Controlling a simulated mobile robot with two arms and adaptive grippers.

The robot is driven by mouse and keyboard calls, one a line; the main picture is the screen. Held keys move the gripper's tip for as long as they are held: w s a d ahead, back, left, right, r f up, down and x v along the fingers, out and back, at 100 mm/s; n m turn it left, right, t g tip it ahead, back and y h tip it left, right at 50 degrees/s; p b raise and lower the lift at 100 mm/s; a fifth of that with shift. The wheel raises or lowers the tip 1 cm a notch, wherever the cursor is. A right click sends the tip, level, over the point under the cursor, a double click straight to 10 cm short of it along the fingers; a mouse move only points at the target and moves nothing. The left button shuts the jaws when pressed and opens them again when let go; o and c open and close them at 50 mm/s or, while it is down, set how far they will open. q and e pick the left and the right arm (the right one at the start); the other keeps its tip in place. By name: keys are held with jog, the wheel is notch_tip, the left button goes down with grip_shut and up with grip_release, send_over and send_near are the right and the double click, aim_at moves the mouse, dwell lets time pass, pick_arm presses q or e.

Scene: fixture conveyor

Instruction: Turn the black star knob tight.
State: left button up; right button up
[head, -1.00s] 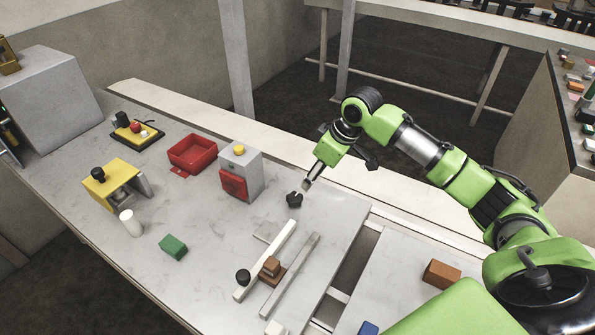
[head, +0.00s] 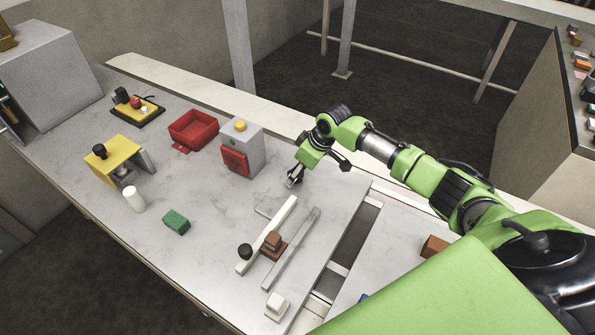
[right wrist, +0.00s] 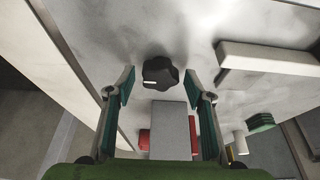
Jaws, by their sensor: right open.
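The black star knob (right wrist: 160,72) shows in the right wrist view as a lobed disc with a white mark at its left side, on the pale worktop. My right gripper (right wrist: 160,80) is open, with one finger to each side of the knob and visible gaps to it. In the head view my right gripper (head: 293,181) is low over the worktop, in front of the grey box. There it covers most or all of the knob. I cannot tell whether the knob is tight. My left gripper is not in view.
The grey box with a red front and yellow button (head: 256,148) stands close left of my right gripper. A white bar (head: 282,214) with a round black knob (head: 244,251) lies nearer. A red bin (head: 193,130), yellow bracket (head: 113,160) and green block (head: 176,222) are farther left.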

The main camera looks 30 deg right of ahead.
jog(key=shift+f, duration=0.2)
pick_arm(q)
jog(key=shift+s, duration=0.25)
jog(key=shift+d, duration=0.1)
pick_arm(e)
jog(key=shift+c, duration=0.3)
